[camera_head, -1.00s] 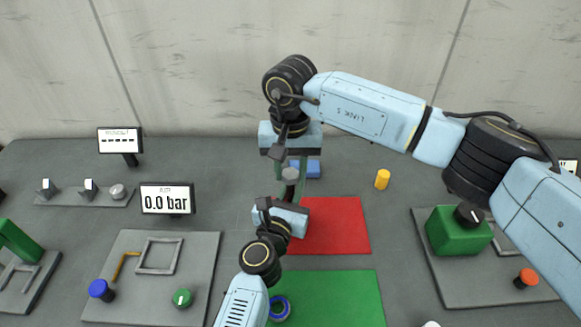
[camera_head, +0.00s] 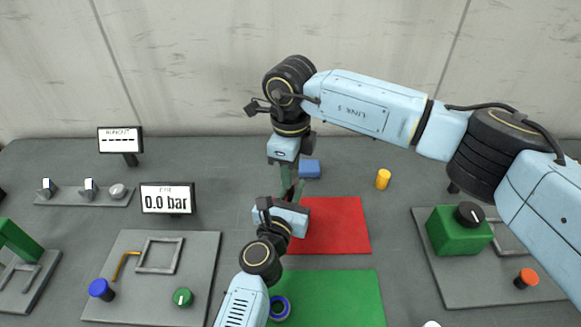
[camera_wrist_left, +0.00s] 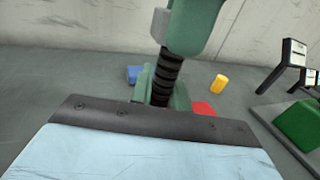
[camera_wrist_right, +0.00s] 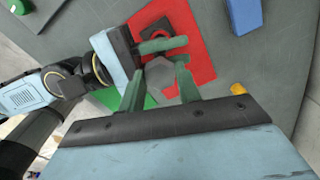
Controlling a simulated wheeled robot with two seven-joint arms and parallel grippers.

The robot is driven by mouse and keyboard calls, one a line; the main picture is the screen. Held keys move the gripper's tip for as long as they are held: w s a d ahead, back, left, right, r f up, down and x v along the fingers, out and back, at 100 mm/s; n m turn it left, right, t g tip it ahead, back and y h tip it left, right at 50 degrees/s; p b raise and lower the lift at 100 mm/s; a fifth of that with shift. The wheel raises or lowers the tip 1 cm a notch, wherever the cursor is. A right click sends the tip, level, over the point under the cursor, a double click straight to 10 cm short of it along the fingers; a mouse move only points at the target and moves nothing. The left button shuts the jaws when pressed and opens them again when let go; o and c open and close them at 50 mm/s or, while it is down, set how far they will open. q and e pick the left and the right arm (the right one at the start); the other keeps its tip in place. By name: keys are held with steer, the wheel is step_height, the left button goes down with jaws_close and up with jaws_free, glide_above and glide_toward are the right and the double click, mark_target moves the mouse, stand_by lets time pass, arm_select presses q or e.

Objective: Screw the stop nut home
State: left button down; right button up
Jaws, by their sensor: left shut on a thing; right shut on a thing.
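A black threaded screw (camera_wrist_left: 166,72) stands upright in the left wrist view. My left gripper (camera_wrist_left: 162,94) is shut on it, with a green finger on each side. My right gripper (camera_head: 286,170) is above, pointing down, in the head view. In the right wrist view its green fingers (camera_wrist_right: 160,82) are shut on a grey hexagonal stop nut (camera_wrist_right: 160,76). The nut is at the top of the screw; how far it is threaded I cannot tell. In the head view the nut is hidden by my right gripper.
A red mat (camera_head: 340,225) and a green mat (camera_head: 345,295) lie around my left arm. A blue block (camera_head: 310,169) and a yellow cylinder (camera_head: 383,179) stand behind. Fixture boards lie left (camera_head: 145,305) and right (camera_head: 455,285). A display (camera_head: 167,198) reads 0.0 bar.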

steer(key=m, duration=0.3)
steer(key=shift+m, duration=0.4)
steer(key=m, duration=2)
steer(key=shift+f, duration=0.1)
steer(key=m, duration=0.8)
steer(key=shift+m, duration=0.4)
steer(key=o, duration=1.1)
